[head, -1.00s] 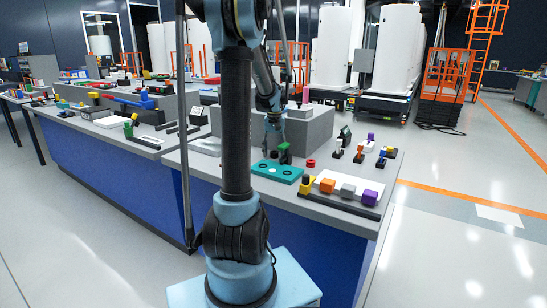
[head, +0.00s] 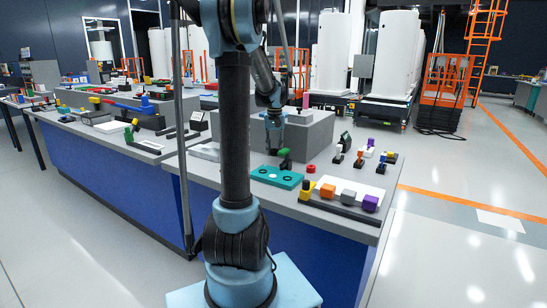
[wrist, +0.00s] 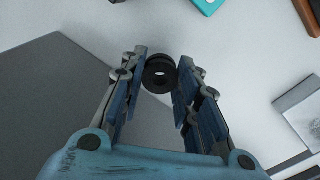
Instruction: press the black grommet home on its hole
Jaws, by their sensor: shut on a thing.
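The black grommet (wrist: 160,75) is a dark ring with a groove. In the wrist view it sits between the fingertips of my gripper (wrist: 161,80), which is shut on it. Pale floor or tabletop shows behind it, with no hole under it. In the head view my gripper (head: 274,150) is above the bench, close behind the teal plate (head: 275,176); the grommet is too small to make out there. A teal corner (wrist: 208,4) shows at the wrist view's top edge.
A grey block (head: 310,132) stands behind my gripper; a grey surface (wrist: 55,110) fills the wrist view's left. Coloured blocks, including a purple one (head: 370,203), line the front right. Small upright parts stand behind them.

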